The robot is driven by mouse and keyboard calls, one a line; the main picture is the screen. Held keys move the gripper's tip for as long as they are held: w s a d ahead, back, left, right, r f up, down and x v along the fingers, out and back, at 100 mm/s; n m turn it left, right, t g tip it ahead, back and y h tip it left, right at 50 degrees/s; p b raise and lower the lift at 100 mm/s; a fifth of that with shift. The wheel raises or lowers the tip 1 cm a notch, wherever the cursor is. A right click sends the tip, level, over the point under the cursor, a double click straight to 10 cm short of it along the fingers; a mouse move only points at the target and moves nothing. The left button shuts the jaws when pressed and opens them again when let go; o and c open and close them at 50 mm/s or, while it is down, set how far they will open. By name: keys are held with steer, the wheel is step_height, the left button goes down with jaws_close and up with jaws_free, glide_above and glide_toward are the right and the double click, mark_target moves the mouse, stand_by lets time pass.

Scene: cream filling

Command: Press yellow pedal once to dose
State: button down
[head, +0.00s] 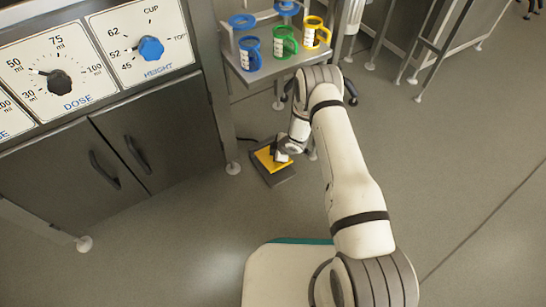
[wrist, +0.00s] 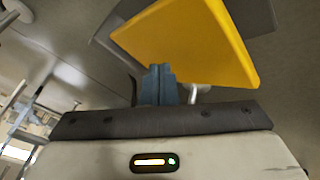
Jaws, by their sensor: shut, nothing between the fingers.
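The yellow pedal (head: 265,158) sits on a dark grey base (head: 282,177) on the floor, beside the cabinet and below the cup shelf. My gripper (head: 281,155) is at the pedal, over its right part in the head view. In the wrist view the yellow pedal (wrist: 190,40) fills the upper middle, just beyond the blue-grey fingertips of my gripper (wrist: 160,70). The fingers are shut together with nothing between them. The fingertips overlap the pedal's lower edge in this view. I cannot tell whether they touch it.
A metal shelf (head: 272,70) holds blue, green and yellow cups above the pedal. A dose dial (head: 60,83) and a height dial (head: 151,49) are on the panel at left, above dark cabinet doors (head: 165,130). The floor at right is clear.

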steer(key=shift+s+d+f+b, duration=0.15)
steer(key=shift+s+f+b, duration=0.1)
steer(key=shift+f+b, duration=0.5)
steer(key=shift+s+d+f+b, duration=0.2)
steer(key=shift+f+b, duration=0.2)
steer(key=shift+f, duration=0.5)
stand_by(1.3)
steer(key=shift+r, duration=0.2)
steer(key=shift+w+a+r+p, duration=0.15)
steer(key=shift+r+p, duration=0.2)
steer(key=shift+r, duration=0.25)
steer(key=shift+w+a+r+p, duration=0.1)
steer(key=shift+w+r+p, duration=0.05)
steer(key=shift+r+p, duration=0.35)
steer(key=shift+w+a+r+p, duration=0.15)
steer(key=shift+r+p, duration=0.1)
steer(key=shift+r, duration=0.4)
steer(key=shift+r, duration=0.1)
steer(key=shift+w+a+r+p, duration=0.1)
steer(key=shift+w+r+p, duration=0.05)
steer(key=shift+r+p, duration=0.55)
steer(key=shift+w+a+r+p, duration=0.2)
steer(key=shift+r+p, duration=0.2)
steer(key=shift+r, duration=0.45)
steer(key=shift+w+a+r+p, duration=0.1)
steer(key=shift+w+r+p, duration=0.05)
steer(key=shift+r+p, duration=0.55)
steer(key=shift+r, duration=0.1)
